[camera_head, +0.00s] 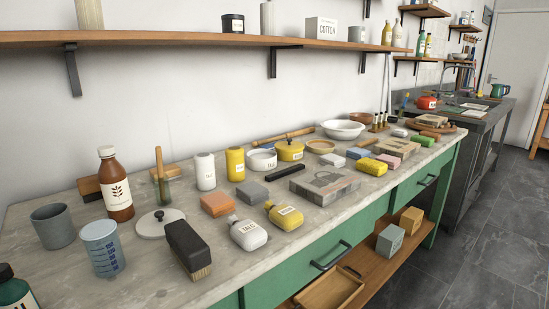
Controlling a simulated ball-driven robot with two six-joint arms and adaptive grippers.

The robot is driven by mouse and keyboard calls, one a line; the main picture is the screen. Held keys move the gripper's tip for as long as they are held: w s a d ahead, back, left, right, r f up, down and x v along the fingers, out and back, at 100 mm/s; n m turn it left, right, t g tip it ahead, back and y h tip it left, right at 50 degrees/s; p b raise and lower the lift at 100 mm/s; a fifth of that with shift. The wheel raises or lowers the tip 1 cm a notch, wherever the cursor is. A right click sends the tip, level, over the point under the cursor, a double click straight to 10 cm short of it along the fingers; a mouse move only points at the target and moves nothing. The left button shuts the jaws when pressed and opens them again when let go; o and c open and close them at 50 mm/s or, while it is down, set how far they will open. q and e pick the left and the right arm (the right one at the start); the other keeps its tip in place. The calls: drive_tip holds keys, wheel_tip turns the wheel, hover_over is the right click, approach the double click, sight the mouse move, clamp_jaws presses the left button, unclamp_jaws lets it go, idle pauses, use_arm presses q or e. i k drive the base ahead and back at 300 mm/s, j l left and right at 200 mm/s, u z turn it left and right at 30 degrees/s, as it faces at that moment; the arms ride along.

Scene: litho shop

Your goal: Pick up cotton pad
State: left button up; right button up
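I cannot single out a cotton pad with certainty. A pale box (321,28) with the printed word COTTON stands on the wall shelf at upper centre. Several small soft-looking blocks lie on the counter. Among them are a whitish one (332,160) near the middle, a yellow one (372,167), a grey one (252,190) and an orange one (217,204). Neither of my grippers shows in this view.
The stone-topped counter (150,287) is crowded. Grey floor (470,220) is clear at right.

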sight(399, 133)
drive_tip(key=z, duration=1.05)
drive_tip(key=i+l+z, duration=0.35)
drive_tip(key=i, duration=0.35)
drive_tip(key=i+z, duration=0.35)
drive_tip(key=i, duration=2.95)
drive_tip(key=i+u, duration=0.35)
drive_tip(key=i+l+u, duration=0.35)
drive_tip(key=i, duration=0.2)
drive_tip(key=i+l+u, duration=0.35)
drive_tip(key=i+j, duration=0.1)
